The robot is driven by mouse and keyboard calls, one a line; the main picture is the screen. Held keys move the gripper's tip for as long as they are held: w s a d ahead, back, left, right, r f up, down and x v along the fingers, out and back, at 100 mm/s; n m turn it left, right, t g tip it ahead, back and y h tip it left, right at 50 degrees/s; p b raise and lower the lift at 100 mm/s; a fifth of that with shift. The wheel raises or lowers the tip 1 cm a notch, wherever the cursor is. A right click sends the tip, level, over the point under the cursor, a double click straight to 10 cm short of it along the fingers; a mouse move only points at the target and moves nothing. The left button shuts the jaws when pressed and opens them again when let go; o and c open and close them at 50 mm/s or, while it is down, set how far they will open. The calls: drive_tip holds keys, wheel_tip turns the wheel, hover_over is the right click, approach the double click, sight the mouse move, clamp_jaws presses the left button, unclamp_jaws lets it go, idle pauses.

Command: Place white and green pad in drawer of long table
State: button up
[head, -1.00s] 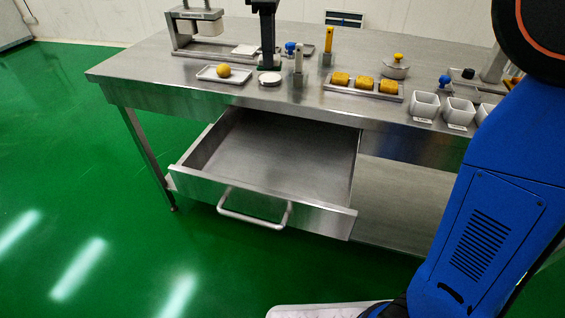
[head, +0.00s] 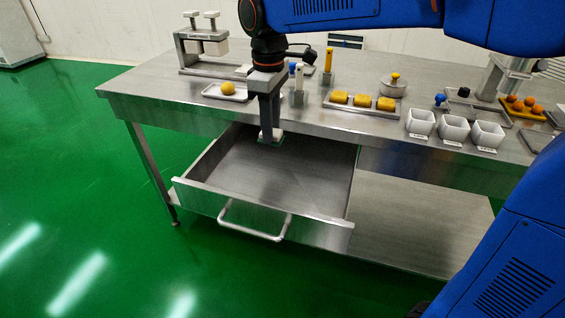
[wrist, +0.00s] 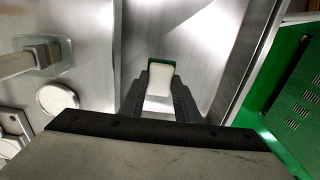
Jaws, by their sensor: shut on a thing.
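The long table (head: 180,118) has its drawer (head: 285,190) pulled out, and the drawer looks empty inside. My gripper (head: 270,137) points down over the back part of the open drawer. It is shut on the white and green pad (head: 272,139), which shows as a small pale and green edge under the fingertips. In the wrist view the pad (wrist: 159,80) shows a white face with a green far edge between the two dark fingers (wrist: 158,95). Whether the pad touches the drawer floor cannot be told.
On the tabletop are a small tray with a yellow ball (head: 228,88), a tray of yellow blocks (head: 362,100), a lidded pot (head: 393,86), white cups (head: 420,122) and a two-plunger stand (head: 205,45). The front of the drawer is clear.

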drive_tip(key=shift+f, duration=4.75)
drive_tip(key=shift+f, duration=0.15)
drive_tip(key=o, duration=1)
wheel_tip(320, 180, up, 12)
drive_tip(key=shift+r, duration=0.15)
